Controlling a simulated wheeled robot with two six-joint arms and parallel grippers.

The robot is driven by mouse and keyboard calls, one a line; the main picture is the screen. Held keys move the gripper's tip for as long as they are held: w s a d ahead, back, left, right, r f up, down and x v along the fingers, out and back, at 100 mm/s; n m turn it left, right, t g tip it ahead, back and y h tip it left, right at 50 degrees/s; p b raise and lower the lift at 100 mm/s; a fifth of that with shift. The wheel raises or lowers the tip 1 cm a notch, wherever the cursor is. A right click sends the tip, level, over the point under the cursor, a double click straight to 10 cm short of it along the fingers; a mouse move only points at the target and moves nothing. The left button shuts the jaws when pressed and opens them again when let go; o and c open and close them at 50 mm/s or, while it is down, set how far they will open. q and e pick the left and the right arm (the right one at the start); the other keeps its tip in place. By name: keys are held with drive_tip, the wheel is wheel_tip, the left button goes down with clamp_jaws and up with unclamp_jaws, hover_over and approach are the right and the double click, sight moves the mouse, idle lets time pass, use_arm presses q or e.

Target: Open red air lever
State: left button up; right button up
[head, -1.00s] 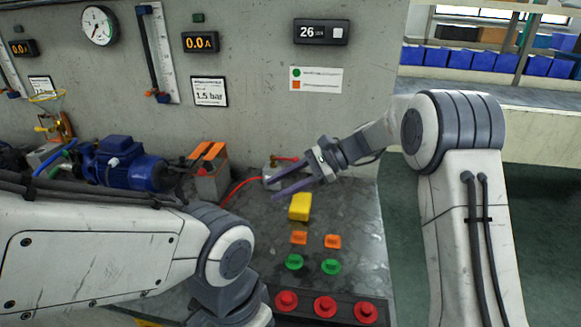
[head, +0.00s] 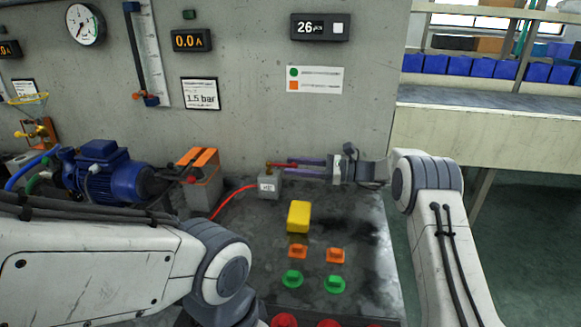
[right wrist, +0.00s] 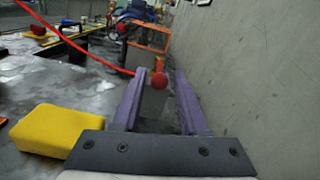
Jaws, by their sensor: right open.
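The red air lever (head: 285,165) sits on a small grey valve box (head: 268,186) at the back of the bench, by the wall. It points right, and a red hose runs from the box. My right gripper (head: 290,166) reaches in from the right, level, with purple fingers open around the lever's end. In the right wrist view the lever's red ball end (right wrist: 159,81) shows between the two open fingers (right wrist: 158,90), with gaps at the sides. Whether a finger touches it cannot be told. My left arm crosses the lower left; its gripper is not in view.
A yellow block (head: 299,216) stands on the bench in front of the valve, with orange pieces (head: 298,252) and green pieces (head: 292,279) nearer. A grey-orange box (head: 199,180) and blue motor (head: 112,176) are left. The concrete wall (head: 245,125) is close behind the gripper.

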drive_tip(key=shift+w+a, duration=0.15)
drive_tip(key=shift+a, duration=0.65)
clamp_jaws()
idle(0.9)
